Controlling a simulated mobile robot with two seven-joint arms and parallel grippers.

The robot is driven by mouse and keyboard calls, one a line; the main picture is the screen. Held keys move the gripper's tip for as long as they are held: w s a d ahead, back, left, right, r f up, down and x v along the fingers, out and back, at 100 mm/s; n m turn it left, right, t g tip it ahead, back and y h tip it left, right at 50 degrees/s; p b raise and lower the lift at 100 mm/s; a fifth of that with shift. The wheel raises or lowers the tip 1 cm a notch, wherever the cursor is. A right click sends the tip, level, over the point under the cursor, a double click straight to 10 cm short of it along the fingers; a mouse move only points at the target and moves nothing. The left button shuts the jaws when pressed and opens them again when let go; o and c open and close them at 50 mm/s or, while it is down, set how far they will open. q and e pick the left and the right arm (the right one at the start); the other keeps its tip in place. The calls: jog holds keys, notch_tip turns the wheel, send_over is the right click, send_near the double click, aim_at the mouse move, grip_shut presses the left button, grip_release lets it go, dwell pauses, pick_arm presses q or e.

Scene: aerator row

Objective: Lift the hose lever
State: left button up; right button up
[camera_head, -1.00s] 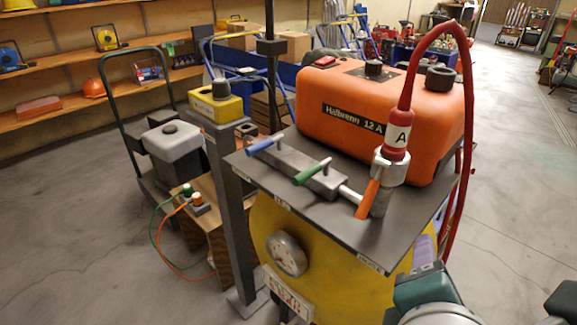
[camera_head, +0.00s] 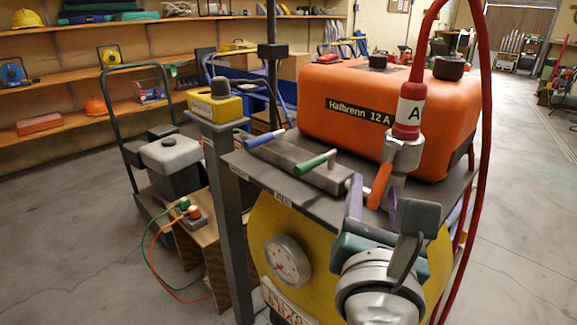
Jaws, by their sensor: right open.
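The red hose (camera_head: 483,150) ends in a red grip marked A (camera_head: 409,112), seated on a metal coupling (camera_head: 403,153). An orange lever (camera_head: 380,185) hangs from the coupling, pointing down and slightly left. I take it as the hose lever. My right gripper (camera_head: 374,206) is open at the front edge of the grey tabletop. Its purple fingers show on either side of the lever's lower end. Whether they touch it cannot be told. The gripper body hides part of the tabletop edge and yellow drum below. My left gripper is not in view.
An orange Halbrenn 12 A tank (camera_head: 385,105) stands behind the coupling. A grey block with a blue handle (camera_head: 264,138) and a green handle (camera_head: 315,161) lies left of the lever. A yellow box on a post (camera_head: 215,107) stands farther left.

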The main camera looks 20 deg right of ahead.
jog(key=shift+w+d, duration=0.2)
grip_shut()
dwell(0.3)
dwell(1.1)
